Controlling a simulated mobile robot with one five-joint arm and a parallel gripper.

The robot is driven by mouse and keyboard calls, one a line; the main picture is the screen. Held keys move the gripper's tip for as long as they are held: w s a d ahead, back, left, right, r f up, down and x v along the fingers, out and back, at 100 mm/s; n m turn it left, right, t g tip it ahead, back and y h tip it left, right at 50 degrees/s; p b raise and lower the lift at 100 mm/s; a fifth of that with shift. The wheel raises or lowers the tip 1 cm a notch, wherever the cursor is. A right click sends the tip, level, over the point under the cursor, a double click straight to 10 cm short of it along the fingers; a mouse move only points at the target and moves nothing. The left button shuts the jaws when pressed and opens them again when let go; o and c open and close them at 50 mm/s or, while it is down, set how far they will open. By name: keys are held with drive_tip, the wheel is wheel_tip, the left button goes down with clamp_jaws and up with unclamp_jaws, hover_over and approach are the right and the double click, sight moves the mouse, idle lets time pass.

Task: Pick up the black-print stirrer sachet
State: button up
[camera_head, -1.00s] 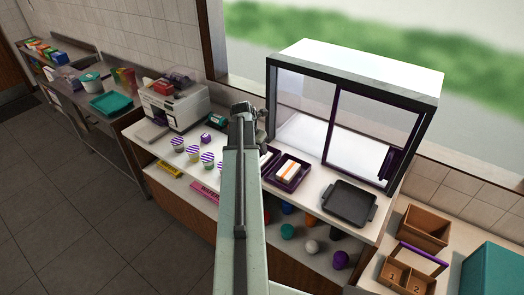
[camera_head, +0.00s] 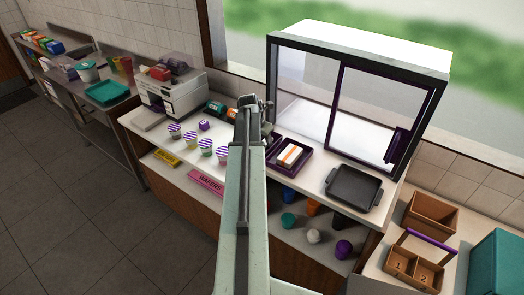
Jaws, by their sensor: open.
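I cannot make out a black-print stirrer sachet in this view; small print is too fine to read, and my arm hides part of the counter. A white packet with an orange stripe (camera_head: 290,155) lies in a dark purple tray (camera_head: 303,168) on the counter, right of my arm. My gripper (camera_head: 256,103) is at the far end of my raised arm, over the back of the counter and left of the glass-fronted cabinet. It is small in view, open, and nothing shows in it.
The white cabinet (camera_head: 365,40) stands behind a dark square pan (camera_head: 354,188). Purple-striped cups (camera_head: 205,145) stand left of my arm, near a white machine (camera_head: 172,92). A shelf below holds a pink wafers box (camera_head: 206,181) and several coloured balls and cups. Wooden boxes (camera_head: 432,212) stand at right.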

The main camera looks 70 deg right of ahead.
idle(0.3)
clamp_jaws()
